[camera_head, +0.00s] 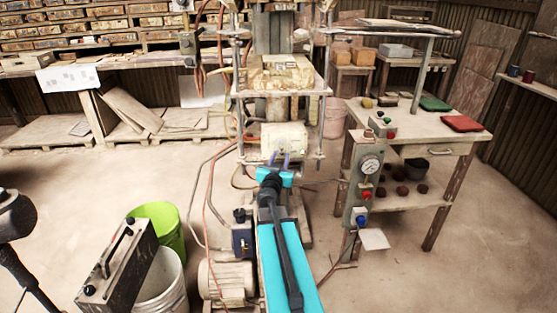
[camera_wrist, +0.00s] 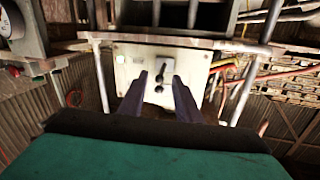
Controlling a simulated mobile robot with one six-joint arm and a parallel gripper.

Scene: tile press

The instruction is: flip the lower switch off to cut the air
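A cream switch box (camera_head: 285,137) is mounted low on the press, below its plate. In the wrist view, which looks upside down, the box face (camera_wrist: 201,59) shows two small dark switches, one above the other in the picture. One switch (camera_wrist: 161,70) is higher in the picture and the other (camera_wrist: 159,89) is lower. Which way their levers are set is too small to tell. My gripper (camera_head: 279,155) is in front of the box. In the wrist view my gripper (camera_wrist: 159,76) is open, its fingers either side of the switches, with nothing held. Contact cannot be told.
A control post with a gauge (camera_head: 370,165) stands right of the press, beside a work table (camera_head: 450,145). A motor (camera_head: 227,283), a green bucket (camera_head: 168,226) and hoses lie left of my arm. Press columns (camera_wrist: 103,78) flank the box. Floor at right is clear.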

